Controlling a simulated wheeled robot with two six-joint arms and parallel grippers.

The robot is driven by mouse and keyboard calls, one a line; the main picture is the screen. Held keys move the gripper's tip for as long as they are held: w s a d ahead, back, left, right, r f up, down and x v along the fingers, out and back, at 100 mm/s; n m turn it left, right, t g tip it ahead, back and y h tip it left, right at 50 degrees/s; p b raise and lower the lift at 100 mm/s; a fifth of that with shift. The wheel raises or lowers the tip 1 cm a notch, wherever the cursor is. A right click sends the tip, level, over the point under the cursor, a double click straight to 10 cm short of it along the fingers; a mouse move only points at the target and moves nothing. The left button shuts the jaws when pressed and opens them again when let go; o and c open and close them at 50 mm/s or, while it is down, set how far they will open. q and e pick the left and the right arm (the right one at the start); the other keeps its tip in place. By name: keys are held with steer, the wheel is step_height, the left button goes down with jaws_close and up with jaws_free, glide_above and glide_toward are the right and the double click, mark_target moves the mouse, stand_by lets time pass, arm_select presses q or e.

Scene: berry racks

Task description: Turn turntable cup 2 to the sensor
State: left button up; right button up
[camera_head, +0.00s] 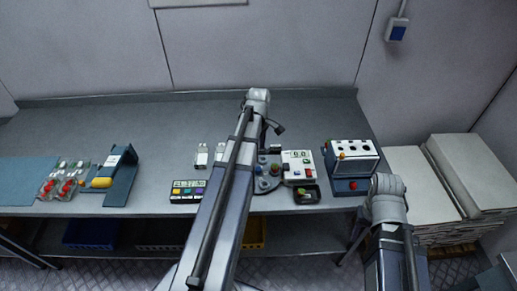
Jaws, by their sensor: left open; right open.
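The turntable (266,186) is a dark grey disc on the bench, partly hidden behind my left arm. Small cups with coloured contents stand on its visible right part; I cannot tell which is cup 2. A white box with a display (298,158), likely the sensor unit, stands just right of the turntable. My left gripper (273,125) shows only as a small dark part beyond the arm, above the back of the turntable, open, with no held thing visible. My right arm ends at the lower right; its gripper does not show.
A blue and white rack (351,166) stands at the right. A button panel (188,191) lies left of my arm. Clear packs of red berries (58,187) and a blue stand (122,176) are farther left.

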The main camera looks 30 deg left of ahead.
arm_select(q)
step_height(320, 180, up, 8)
steer(key=p, duration=0.7)
steer(key=shift+r+p, duration=0.15)
steer(key=shift+p, duration=0.2)
steer(key=s+d+f+m+b, duration=0.4)
steer(key=d+m, duration=0.3)
steer(key=d, duration=0.3)
steer(key=s+d+f+m+b, duration=0.4)
steer(key=d+m, duration=0.4)
steer(key=d, duration=0.2)
steer(key=s+d+f+m+y+b, duration=0.1)
steer(key=s+d+f+m+b, duration=0.3)
steer(key=d+m, duration=0.3)
steer(key=d+f+b, duration=0.1)
steer(key=d, duration=0.3)
steer(key=shift+s+f, duration=0.15)
steer(key=shift+s, duration=0.25)
